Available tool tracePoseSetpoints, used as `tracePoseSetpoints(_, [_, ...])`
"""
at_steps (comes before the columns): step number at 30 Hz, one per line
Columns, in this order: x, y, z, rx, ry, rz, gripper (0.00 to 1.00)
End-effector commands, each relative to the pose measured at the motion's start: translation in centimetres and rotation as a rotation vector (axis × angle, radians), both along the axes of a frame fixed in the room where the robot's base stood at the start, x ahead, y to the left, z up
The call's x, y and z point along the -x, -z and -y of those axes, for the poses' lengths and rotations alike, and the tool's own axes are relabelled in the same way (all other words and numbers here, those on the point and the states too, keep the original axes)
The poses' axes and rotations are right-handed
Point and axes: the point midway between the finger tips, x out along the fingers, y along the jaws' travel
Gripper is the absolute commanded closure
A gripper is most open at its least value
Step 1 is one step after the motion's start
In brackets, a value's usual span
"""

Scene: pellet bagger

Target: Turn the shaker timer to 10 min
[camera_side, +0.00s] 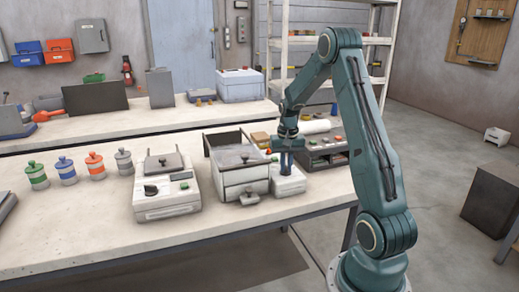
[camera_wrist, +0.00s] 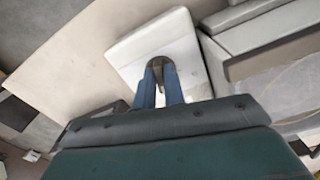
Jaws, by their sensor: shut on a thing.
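A small white control box (camera_side: 289,186) stands on the front bench, and its pale top (camera_wrist: 140,48) fills the upper middle of the wrist view. My gripper (camera_side: 287,168) points down onto this box. In the wrist view the two blue fingers (camera_wrist: 160,78) are close together on a dark knob (camera_wrist: 168,66) on the box's top. The fingers hide most of the knob, so its pointer and any scale marks cannot be read. The side view does not show the knob clearly.
A grey-white machine with an open tray (camera_side: 243,180) stands close left of the box. Another white device with a black knob (camera_side: 150,190) is farther left. A dark panel with coloured buttons (camera_side: 325,152) is close on the right.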

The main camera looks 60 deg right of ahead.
Motion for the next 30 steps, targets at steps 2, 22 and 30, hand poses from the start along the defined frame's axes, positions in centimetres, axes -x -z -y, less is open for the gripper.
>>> tracePoseSetpoints(2, [-0.14,-0.01,0.03,0.002,0.073,0.002,1.00])
tracePoseSetpoints(22, [-0.39,-0.02,0.05,0.002,0.671,0.003,1.00])
tracePoseSetpoints(30, [-0.44,-0.03,0.09,0.003,0.794,0.004,1.00])
